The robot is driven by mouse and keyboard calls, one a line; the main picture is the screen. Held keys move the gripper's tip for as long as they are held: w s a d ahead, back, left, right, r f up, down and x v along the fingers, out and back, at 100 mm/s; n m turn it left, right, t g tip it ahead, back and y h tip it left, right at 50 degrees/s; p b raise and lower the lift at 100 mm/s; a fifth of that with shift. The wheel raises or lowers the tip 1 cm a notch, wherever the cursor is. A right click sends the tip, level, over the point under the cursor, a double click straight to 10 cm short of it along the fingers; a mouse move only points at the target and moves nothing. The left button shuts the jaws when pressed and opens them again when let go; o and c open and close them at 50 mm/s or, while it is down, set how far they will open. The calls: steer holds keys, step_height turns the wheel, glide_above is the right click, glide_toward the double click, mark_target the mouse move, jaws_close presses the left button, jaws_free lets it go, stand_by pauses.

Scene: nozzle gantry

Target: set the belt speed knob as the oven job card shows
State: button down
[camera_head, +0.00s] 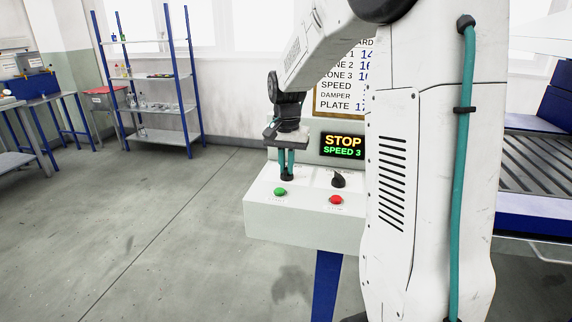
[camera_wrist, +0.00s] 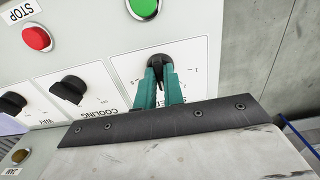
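The black belt speed knob (camera_wrist: 155,60) sits on a white dial plate, whose label is partly hidden and shows "SPE". My gripper (camera_wrist: 161,74) has its two teal fingers on either side of this knob and looks shut on it. In the head view my gripper (camera_head: 287,168) points down at the panel with the knob (camera_head: 287,177) at its fingertips. The display (camera_head: 342,146) reads "STOP" and "SPEED 3". The oven job card (camera_head: 333,84) hangs behind; my arm covers its right side, so the value in its SPEED row is hidden. The knob's pointer direction is unclear.
The white control panel (camera_head: 262,213) also holds a green button (camera_head: 280,191), a red button (camera_head: 335,199) and a cooling knob (camera_head: 338,180). Another black knob (camera_wrist: 12,103) shows in the wrist view. A conveyor (camera_head: 540,165) is at right. The floor at left is clear.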

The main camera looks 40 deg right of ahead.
steer(key=shift+n, duration=0.3)
steer(key=shift+d+n, duration=0.1)
steer(key=shift+n, duration=3)
steer(key=c, duration=1.5)
jaws_free()
steer(key=shift+r, duration=0.1)
step_height(320, 180, up, 8)
steer(key=shift+f, duration=0.2)
